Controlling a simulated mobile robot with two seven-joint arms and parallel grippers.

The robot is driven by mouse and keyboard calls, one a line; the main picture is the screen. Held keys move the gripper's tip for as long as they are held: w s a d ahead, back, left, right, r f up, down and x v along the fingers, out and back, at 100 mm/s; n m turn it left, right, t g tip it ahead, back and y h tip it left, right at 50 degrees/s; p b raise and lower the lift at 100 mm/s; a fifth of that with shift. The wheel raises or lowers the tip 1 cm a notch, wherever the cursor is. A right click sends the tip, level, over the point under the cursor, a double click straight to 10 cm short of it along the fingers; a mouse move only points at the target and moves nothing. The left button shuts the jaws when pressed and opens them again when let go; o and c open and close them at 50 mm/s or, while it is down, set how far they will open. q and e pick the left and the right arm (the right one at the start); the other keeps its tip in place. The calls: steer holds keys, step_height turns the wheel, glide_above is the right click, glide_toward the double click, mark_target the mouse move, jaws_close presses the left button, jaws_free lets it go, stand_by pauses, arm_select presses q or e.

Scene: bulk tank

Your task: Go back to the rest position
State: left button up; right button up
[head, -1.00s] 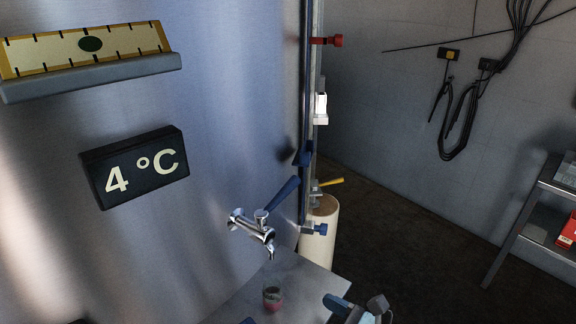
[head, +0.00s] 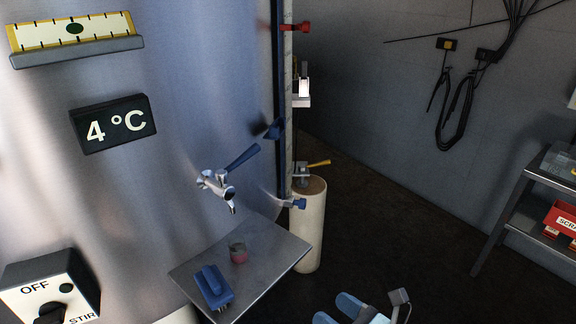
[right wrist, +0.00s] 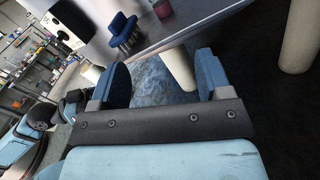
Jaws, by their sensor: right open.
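My right gripper (head: 336,309) is at the bottom of the head view, below and to the right of the metal shelf (head: 283,257), clear of it. Its blue fingers are apart. In the right wrist view the gripper (right wrist: 162,62) shows both fingers spread with nothing between them. My left gripper is not clearly seen in either view.
A switch box (head: 48,290) is at lower left. A pale cylinder (head: 308,225) stands behind the shelf. A rack (head: 525,215) is at right; floor between is clear.

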steer(key=s+d+f+n+g+h, duration=0.1)
steer(key=s+d+f+n+h, duration=0.4)
steer(key=n, duration=1.2)
steer(key=s+d+f+n+h, duration=0.4)
steer(key=f+n, duration=0.3)
steer(key=n, duration=0.9)
arm_select(q)
step_height(320, 180, up, 16)
steer(key=s+a+p, duration=0.1)
steer(key=a+p, duration=0.1)
steer(key=p, duration=2.3)
steer(key=shift+a+r+g+y+p, duration=0.2)
steer(key=shift+a+g+y+p, duration=0.1)
steer(key=shift+g+y+p, duration=0.1)
arm_select(e)
step_height(320, 180, up, 17)
steer(key=s+d, duration=0.1)
steer(key=s, duration=0.1)
steer(key=shift+g+h, duration=0.3)
steer(key=shift+h, duration=0.1)
